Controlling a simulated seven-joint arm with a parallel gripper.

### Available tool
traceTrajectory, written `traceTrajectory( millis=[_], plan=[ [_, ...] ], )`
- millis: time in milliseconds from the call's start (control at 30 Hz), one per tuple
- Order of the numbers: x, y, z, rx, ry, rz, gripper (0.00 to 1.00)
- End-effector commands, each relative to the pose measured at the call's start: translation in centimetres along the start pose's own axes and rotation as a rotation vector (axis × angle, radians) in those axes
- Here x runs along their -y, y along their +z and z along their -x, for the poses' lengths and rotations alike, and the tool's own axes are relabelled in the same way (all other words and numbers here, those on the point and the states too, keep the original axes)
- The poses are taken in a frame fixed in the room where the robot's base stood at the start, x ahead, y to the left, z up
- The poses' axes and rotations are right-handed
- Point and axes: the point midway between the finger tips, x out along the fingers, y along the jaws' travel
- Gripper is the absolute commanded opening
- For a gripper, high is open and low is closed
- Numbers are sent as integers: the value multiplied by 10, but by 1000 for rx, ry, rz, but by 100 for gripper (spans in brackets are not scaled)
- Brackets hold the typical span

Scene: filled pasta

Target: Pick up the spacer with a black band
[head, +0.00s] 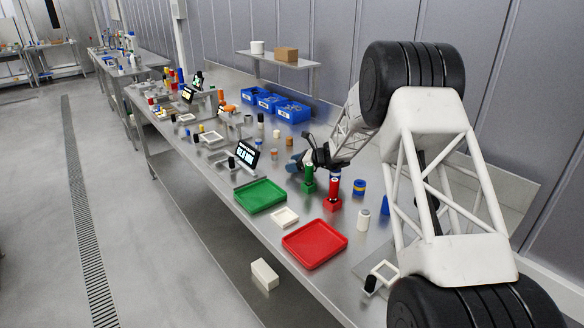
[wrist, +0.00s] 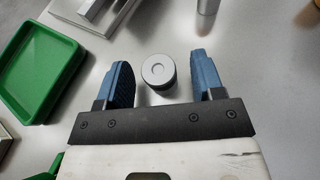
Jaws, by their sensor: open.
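My gripper (wrist: 161,76) is open, with one blue fingertip on each side of a short round piece (wrist: 158,71) in the wrist view. This piece has a light grey top with a ring on it and a dark side below. It appears upright, with a visible gap to each finger; whether the dark side is a black band is hard to tell. In the head view my gripper (head: 297,163) is low over the bench, left of the green and red holders, and I cannot make out the piece between its fingers there.
A green tray (head: 260,196) and a red tray (head: 314,244) lie near the bench's front edge. A green holder (head: 308,186) and a red holder (head: 332,203) stand close to my gripper. Blue bins (head: 291,110) line the back. Another cylinder (wrist: 208,5) stands beyond the right finger.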

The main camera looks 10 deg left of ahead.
Motion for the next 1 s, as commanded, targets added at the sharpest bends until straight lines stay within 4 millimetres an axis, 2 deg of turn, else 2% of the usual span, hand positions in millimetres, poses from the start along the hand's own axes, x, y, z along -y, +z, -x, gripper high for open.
traceTrajectory(
  millis=[567, 667, 933, 1000],
  plan=[
    [0, 0, -2, 0, 0, 0, 62],
    [0, 0, -2, 0, 0, 0, 49],
    [0, 0, -2, 0, 0, 0, 8],
    [0, 0, -2, 0, 0, 0, 7]
  ],
)
